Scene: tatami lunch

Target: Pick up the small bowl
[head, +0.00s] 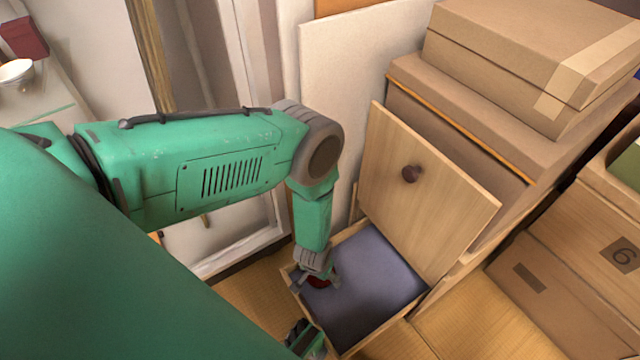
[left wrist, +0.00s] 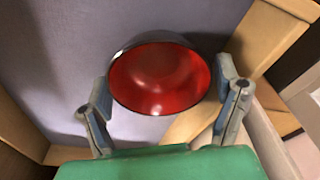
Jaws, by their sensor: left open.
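The small bowl (left wrist: 160,78), glossy red inside and dark outside, is in the open drawer on its blue-grey bottom. In the head view only a bit of its red (head: 318,283) shows, mostly hidden by my left gripper (head: 316,274). My left gripper points down into the drawer and is open. In the left wrist view its two fingers (left wrist: 164,100) stand on either side of the bowl, close to its rim; I cannot tell whether they touch it. A green and dark part of mine at the bottom edge seems to be my right gripper (head: 305,340), mostly cut off.
The drawer's wooden front (head: 425,195) with a dark knob stands up just right of the bowl. Cardboard boxes (head: 530,60) are stacked behind it, and wooden boxes (head: 570,270) stand at right. A white panel (head: 355,90) is behind my arm. The drawer's right half is clear.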

